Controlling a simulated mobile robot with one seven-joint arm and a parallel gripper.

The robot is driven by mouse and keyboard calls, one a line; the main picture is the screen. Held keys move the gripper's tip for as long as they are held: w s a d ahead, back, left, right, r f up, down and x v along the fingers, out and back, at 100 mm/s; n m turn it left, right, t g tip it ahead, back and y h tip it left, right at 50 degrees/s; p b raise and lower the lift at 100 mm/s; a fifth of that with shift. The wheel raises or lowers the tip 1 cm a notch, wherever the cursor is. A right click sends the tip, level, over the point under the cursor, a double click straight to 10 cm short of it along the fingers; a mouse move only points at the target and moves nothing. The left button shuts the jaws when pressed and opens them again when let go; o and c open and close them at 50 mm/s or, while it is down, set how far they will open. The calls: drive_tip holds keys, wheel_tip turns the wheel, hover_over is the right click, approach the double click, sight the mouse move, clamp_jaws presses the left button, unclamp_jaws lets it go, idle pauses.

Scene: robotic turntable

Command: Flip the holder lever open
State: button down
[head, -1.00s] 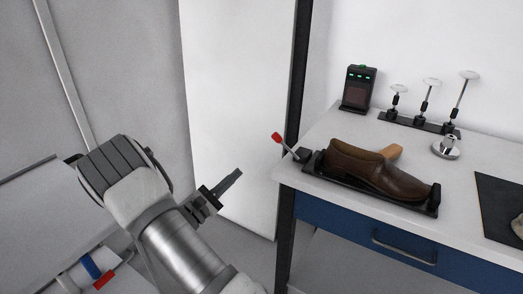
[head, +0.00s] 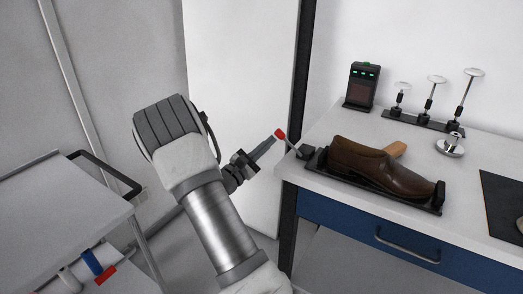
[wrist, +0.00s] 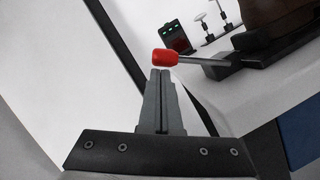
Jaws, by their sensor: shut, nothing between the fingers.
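The holder (head: 392,199) is a black tray on the workbench with a brown shoe (head: 375,165) lying in it. Its lever (head: 288,142) sticks out from the left end, tilted up and left, with a red knob. In the wrist view the red knob (wrist: 165,57) is just beyond my fingertips, and the metal lever rod (wrist: 205,67) runs right to the holder. My gripper (head: 272,141) is shut and empty, its tips close to the red knob. It also shows in the wrist view (wrist: 159,72). I cannot tell whether the tips touch the knob.
A black device with green lights (head: 361,86) stands at the back of the workbench. Beside it is a rack of several metal stamps (head: 428,121). A dark mat (head: 503,205) lies at the right. A grey cart (head: 65,215) stands at the left.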

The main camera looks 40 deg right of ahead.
sight(276, 134)
drive_tip(key=shift+r, duration=0.15)
idle(0.3)
drive_tip(key=shift+s+r+m, duration=0.15)
drive_tip(key=shift+r+m, duration=0.05)
drive_tip(key=shift+m, duration=0.3)
drive_tip(key=shift+d+r+g, duration=0.1)
drive_tip(key=shift+g, duration=0.3)
drive_tip(key=shift+s+d+r+m+g+b, duration=0.1)
drive_tip(key=shift+s+r+m+g+b, duration=0.2)
drive_tip(key=shift+m, duration=0.35)
drive_tip(key=shift+s+r+m+g+b, duration=0.15)
drive_tip(key=shift+r+m, duration=0.25)
drive_tip(key=shift+m, duration=0.25)
drive_tip(key=r+m, duration=0.1)
drive_tip(key=s+m+y+b, duration=0.1)
drive_tip(key=m, duration=0.1)
drive_tip(key=shift+s+d+r+g, duration=0.15)
drive_tip(key=shift+d+r+g, duration=0.15)
drive_tip(key=shift+r+g, duration=0.05)
drive_tip(key=s+r+m+b, duration=0.1)
drive_tip(key=m+b, duration=0.1)
drive_tip(key=s+d+m+y+b, duration=0.1)
drive_tip(key=s+m+b, duration=0.1)
drive_tip(key=s+r+m+b, duration=0.1)
drive_tip(key=m+b, duration=0.1)
drive_tip(key=shift+s+d+r+y, duration=0.15)
drive_tip(key=shift+d+r+y, duration=0.15)
drive_tip(key=shift+d, duration=0.1)
drive_tip(key=shift+g, duration=0.4)
